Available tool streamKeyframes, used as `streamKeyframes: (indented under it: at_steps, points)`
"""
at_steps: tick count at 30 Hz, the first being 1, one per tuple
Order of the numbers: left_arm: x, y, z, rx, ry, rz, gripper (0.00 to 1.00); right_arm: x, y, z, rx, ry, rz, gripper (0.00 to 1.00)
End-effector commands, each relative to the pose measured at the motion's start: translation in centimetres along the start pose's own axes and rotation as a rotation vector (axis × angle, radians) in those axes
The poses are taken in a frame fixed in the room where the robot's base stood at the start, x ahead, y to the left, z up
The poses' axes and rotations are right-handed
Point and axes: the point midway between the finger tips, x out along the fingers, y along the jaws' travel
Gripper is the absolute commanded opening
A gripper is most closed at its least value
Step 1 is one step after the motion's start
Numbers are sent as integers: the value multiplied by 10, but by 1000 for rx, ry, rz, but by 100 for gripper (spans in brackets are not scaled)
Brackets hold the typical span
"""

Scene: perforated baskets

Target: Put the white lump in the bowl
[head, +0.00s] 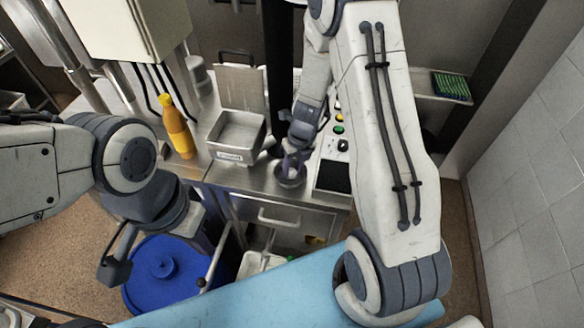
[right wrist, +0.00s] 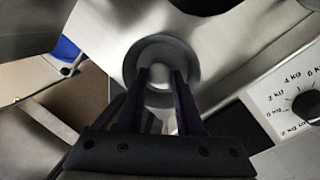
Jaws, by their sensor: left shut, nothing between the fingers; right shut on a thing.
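The grey round bowl (head: 290,182) stands on the steel counter near its front edge, left of the scale. In the right wrist view the bowl (right wrist: 187,54) lies straight beyond the fingers. My right gripper (head: 292,163) points down over the bowl. In the right wrist view its dark fingers (right wrist: 161,80) are shut on the white lump (right wrist: 160,75), which shows against the inside of the bowl. I cannot tell whether the lump touches the bowl. My left gripper (head: 115,271) is shut and empty at the lower left, far from the bowl, beside a blue lid.
A steel container (head: 237,134) and a yellow bottle (head: 178,130) stand left of the bowl. The scale, with its dial (right wrist: 302,100), is close on the right. A blue lidded bin (head: 165,285) is on the floor below.

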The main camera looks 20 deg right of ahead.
Motion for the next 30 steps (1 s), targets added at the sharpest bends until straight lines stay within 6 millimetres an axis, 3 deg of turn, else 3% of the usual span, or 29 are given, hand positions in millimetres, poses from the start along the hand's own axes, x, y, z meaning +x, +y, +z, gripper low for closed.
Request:
streamKeyframes:
  at_steps: [7, 8, 10, 30]
  points:
    - [0, 0, 0, 0, 0, 0, 0, 0, 0, 0, 0, 0, 0, 0]
    - [0, 0, 0, 0, 0, 0, 0, 0, 0, 0, 0, 0, 0, 44]
    - [0, 0, 0, 0, 0, 0, 0, 0, 0, 0, 0, 0, 0, 70]
    - [-2, 0, 0, 0, 0, 0, 0, -2, 0, 0, 0, 0, 0, 71]
